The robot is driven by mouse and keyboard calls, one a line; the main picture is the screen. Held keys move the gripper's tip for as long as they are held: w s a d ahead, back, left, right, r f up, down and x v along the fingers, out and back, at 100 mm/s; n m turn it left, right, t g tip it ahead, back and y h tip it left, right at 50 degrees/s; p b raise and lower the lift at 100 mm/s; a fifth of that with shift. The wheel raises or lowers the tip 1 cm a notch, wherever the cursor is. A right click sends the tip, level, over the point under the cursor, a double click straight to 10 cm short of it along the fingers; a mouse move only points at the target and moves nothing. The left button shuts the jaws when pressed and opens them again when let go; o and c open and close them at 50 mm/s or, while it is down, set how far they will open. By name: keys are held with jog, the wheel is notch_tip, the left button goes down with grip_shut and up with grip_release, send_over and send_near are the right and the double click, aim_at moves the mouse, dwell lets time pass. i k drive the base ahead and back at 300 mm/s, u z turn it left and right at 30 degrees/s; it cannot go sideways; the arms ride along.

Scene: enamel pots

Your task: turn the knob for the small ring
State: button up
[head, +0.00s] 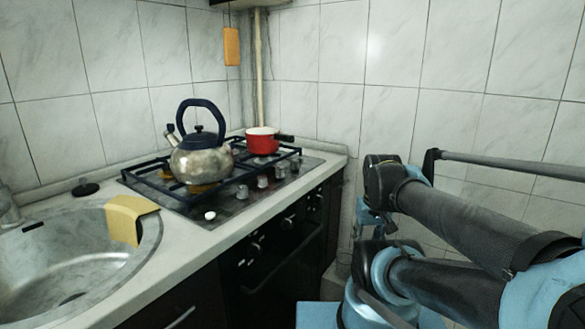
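A gas hob (222,207) with dark grates is set in the counter. The burner rings are mostly hidden under the grates and cookware, so I cannot tell which is small. My gripper (366,226) hangs below my wrist, right of the counter and well apart from the knobs. Its fingers are too small and dark to read.
A kettle (201,163) stands on the front left of the hob and a red pot (261,145) at the back. A sink (70,262) with a yellow cloth (128,216) is left. Oven knobs line the dark front.

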aim_at(280, 174)
jog(key=z, duration=0.65)
jog(key=k, duration=1.9)
jog(key=u, duration=0.75)
jog(key=i, duration=1)
